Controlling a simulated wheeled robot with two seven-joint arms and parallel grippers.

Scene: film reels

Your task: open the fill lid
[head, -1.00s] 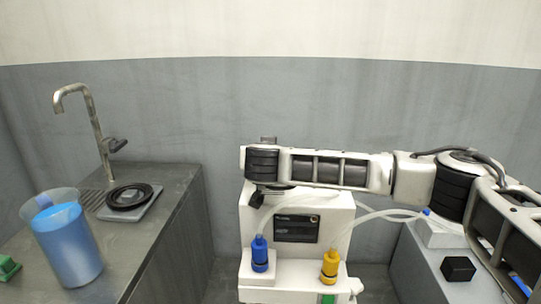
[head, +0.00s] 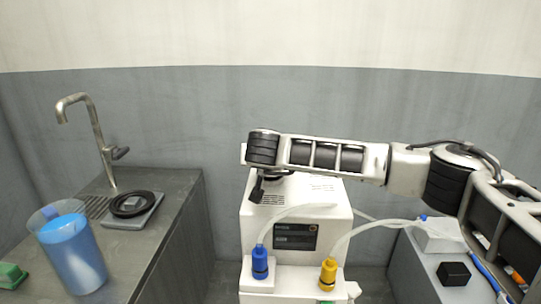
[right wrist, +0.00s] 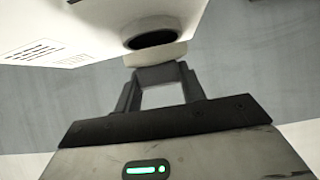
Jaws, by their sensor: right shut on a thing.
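The white machine (head: 296,204) stands in the middle of the head view, and its corner fills the upper left of the right wrist view (right wrist: 75,25). A dark round opening (right wrist: 153,39) shows on it in the right wrist view, with the pale fill lid (right wrist: 156,55) at its edge. My right gripper (right wrist: 158,78) is shut on the lid's dark grip part between its fingers. In the head view my right gripper (head: 258,189) hangs over the machine's top left, partly hidden by my own wrist. How far the lid is tilted is unclear. My left gripper is out of view.
A blue bottle (head: 260,263) and a yellow bottle (head: 328,275) with tubes stand before the machine. On the left counter are a jug of blue liquid (head: 73,255), a black ring (head: 132,203) and a tap (head: 93,125). A black block (head: 454,273) lies on the right counter.

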